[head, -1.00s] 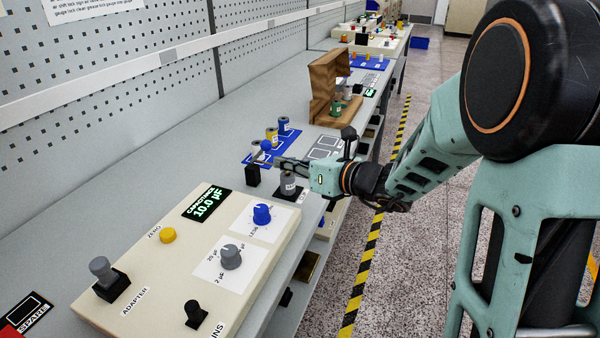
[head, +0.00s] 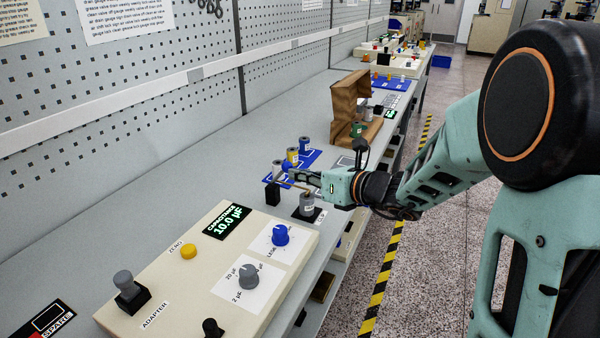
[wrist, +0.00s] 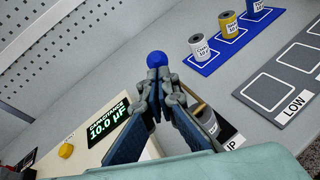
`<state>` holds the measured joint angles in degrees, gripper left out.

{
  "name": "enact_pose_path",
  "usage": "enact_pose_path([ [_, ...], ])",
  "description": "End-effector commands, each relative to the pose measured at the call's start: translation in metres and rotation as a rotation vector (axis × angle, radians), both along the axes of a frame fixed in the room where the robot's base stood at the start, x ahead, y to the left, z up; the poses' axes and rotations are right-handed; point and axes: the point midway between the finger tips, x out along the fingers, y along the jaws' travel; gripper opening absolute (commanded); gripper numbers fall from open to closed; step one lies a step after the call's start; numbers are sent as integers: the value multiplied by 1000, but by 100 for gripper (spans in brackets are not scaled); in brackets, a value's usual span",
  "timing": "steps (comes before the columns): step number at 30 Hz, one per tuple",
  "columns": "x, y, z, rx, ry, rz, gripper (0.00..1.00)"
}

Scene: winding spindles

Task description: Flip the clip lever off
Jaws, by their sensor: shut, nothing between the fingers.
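The clip lever's blue ball knob (wrist: 156,60) sits right at my fingertips in the wrist view; I cannot tell whether they touch it. In the head view the knob is hard to make out behind my gripper (head: 291,172). My gripper (wrist: 157,80) is shut and empty. The clip has a black block (head: 272,195) and a brass-coloured arm (head: 296,187) reaching over a grey spool (head: 307,203). In the wrist view the spool (wrist: 209,124) and arm end (wrist: 198,107) are partly hidden by my fingers.
The cream gauge box (head: 195,300) with its display (head: 229,221) reading 10.0 µF stands nearer. Behind the clip, a blue mat (head: 313,155) holds grey, yellow and blue spools. A brown holder (head: 346,105) stands farther along the bench. The grey LOW mat (wrist: 259,92) is bare where seen.

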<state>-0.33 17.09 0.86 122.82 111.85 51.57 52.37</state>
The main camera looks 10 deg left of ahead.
Motion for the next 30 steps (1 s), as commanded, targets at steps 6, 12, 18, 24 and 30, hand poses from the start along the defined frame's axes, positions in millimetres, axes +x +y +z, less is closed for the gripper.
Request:
enact_pose_path([
  [6, 0, 2, 3, -23, 8, 1, 0],
  [12, 1, 3, 6, -48, 18, 0, 0],
  [18, 1, 5, 9, -78, 28, 1, 0],
  [24, 3, 9, 16, -120, 43, 2, 0],
  [30, 5, 15, 26, -203, 73, 3, 0],
])
